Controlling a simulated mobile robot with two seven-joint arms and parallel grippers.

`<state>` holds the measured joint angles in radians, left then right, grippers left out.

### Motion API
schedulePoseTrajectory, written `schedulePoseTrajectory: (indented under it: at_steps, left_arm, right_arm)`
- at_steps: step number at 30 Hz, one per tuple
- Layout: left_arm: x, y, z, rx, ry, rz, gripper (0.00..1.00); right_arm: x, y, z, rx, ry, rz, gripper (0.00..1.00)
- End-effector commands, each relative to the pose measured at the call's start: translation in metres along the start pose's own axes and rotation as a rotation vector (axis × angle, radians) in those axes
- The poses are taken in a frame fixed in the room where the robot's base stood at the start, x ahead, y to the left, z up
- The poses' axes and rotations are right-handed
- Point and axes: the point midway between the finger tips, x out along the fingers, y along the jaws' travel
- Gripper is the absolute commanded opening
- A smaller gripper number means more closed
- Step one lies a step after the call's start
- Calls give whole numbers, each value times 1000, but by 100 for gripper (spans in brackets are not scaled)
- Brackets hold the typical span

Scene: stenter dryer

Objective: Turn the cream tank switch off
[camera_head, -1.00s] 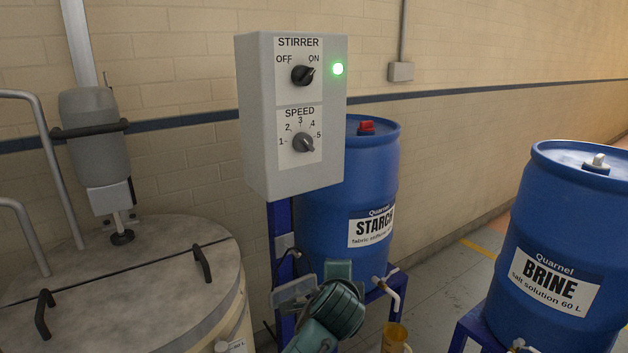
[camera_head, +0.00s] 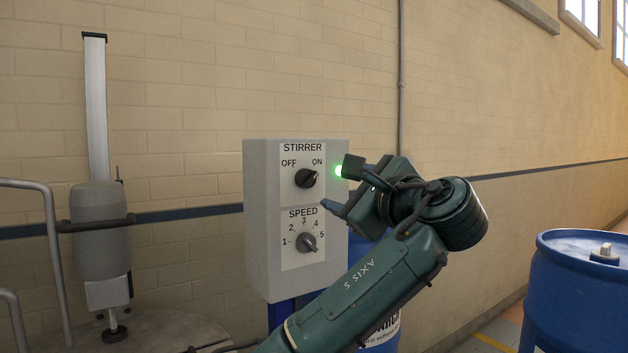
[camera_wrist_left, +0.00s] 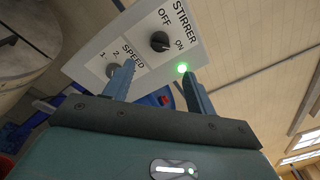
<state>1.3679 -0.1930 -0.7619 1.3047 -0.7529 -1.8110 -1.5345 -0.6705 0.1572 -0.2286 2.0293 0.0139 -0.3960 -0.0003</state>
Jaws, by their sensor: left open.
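The grey control box (camera_head: 262,220) stands in front of the brick wall. Its upper black knob, the STIRRER switch (camera_head: 306,178), has its pointer turned toward ON. The switch also shows in the left wrist view (camera_wrist_left: 159,41). The green lamp (camera_head: 338,171) beside it is lit, partly behind a finger in the head view. My left gripper (camera_head: 343,187) is open and empty, just right of the switch and apart from it. In the left wrist view its two fingers (camera_wrist_left: 156,68) point at the box, with the switch beyond and between them.
The SPEED knob (camera_head: 307,242) sits below the switch, pointing near 5. A stirrer motor (camera_head: 100,232) stands over the tank at left. A blue drum (camera_head: 575,275) stands at right. Another blue drum is mostly hidden behind my left arm.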

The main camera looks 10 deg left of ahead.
Motion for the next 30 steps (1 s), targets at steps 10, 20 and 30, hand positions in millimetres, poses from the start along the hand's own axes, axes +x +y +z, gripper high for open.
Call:
schedulePoseTrajectory:
  at_steps: [10,20,30]
  left_arm:
    - [74,-1,2,2,1,4,56]
    - [113,0,0,-1,2,2,56]
    - [116,0,-1,-2,3,0,55]
  right_arm:
    - [-10,4,-2,20,-43,23,36]
    - [-8,7,-7,5,-49,25,36]
    - [-8,8,-3,-4,-56,24,36]
